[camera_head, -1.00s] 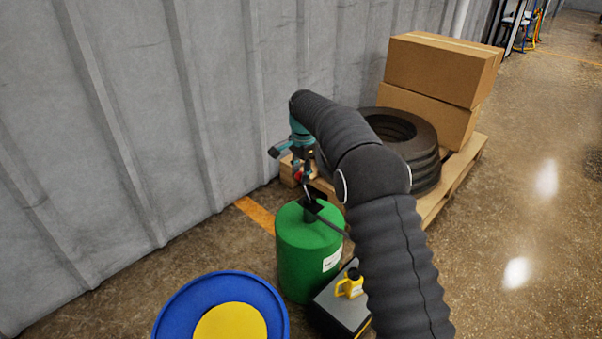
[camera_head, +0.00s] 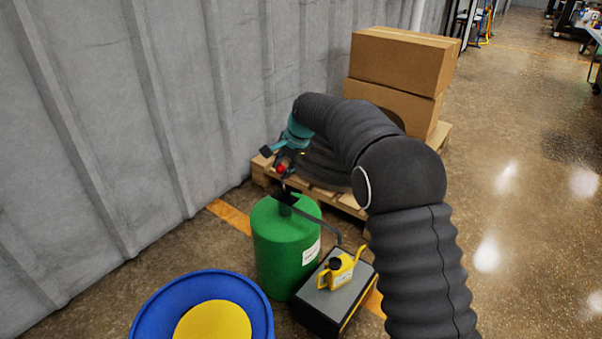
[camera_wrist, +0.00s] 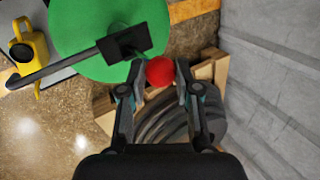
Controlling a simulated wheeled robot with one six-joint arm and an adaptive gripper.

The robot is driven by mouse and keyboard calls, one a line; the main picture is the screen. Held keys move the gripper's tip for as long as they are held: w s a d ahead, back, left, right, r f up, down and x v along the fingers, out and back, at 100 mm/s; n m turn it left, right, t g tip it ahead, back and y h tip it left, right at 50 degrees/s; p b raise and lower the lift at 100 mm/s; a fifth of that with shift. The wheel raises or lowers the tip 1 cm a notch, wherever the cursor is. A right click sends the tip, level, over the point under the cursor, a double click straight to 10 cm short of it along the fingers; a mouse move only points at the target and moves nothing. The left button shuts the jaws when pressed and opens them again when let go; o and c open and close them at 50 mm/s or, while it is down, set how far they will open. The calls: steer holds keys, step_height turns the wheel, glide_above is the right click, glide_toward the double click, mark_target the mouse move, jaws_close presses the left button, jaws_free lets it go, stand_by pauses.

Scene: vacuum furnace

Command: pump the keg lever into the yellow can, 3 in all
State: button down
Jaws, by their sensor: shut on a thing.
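The green keg (camera_head: 286,247) stands upright on the floor, with a dark pump head and a spout on top. The spout (camera_wrist: 52,68) reaches out toward the yellow can (camera_head: 340,270), which stands on a grey-topped black box. The can also shows at the left edge of the wrist view (camera_wrist: 28,48). The lever's red knob (camera_wrist: 160,71) is above the keg top, and in the head view it shows at my gripper (camera_head: 282,168). My gripper is shut on this red knob, with a finger on each side in the wrist view (camera_wrist: 159,80). Most of the lever below the knob is hidden.
The black box (camera_head: 322,305) stands beside the keg. A blue drum with a yellow top (camera_head: 160,306) is at the front. Behind are a pallet (camera_head: 340,197), dark tyres (camera_head: 325,165) and cardboard boxes (camera_head: 400,60). A grey wall (camera_head: 130,110) runs along the left. Floor at the right is clear.

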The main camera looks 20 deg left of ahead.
steer(key=shift+s+d+f, duration=0.15)
steer(key=shift+s+d, duration=0.2)
steer(key=shift+d, duration=0.2)
steer(key=shift+s+d, duration=0.35)
steer(key=shift+d, duration=0.45)
steer(key=shift+s+d+f+p, duration=0.2)
steer(key=shift+d+f, duration=0.1)
steer(key=shift+d, duration=0.25)
steer(key=shift+s+d+f+p, duration=0.15)
steer(key=shift+d+f, duration=0.15)
steer(key=shift+d, duration=0.25)
steer(key=shift+d+f, duration=0.5)
steer(key=shift+d, duration=0.05)
steer(key=c, duration=0.9)
jaws_free()
steer(key=shift+d, duration=0.2)
steer(key=shift+o, duration=0.4)
steer(key=shift+d+r, duration=0.15)
steer(key=shift+d, duration=0.05)
steer(key=shift+s+a+r, duration=0.1)
steer(key=shift+a, duration=0.4)
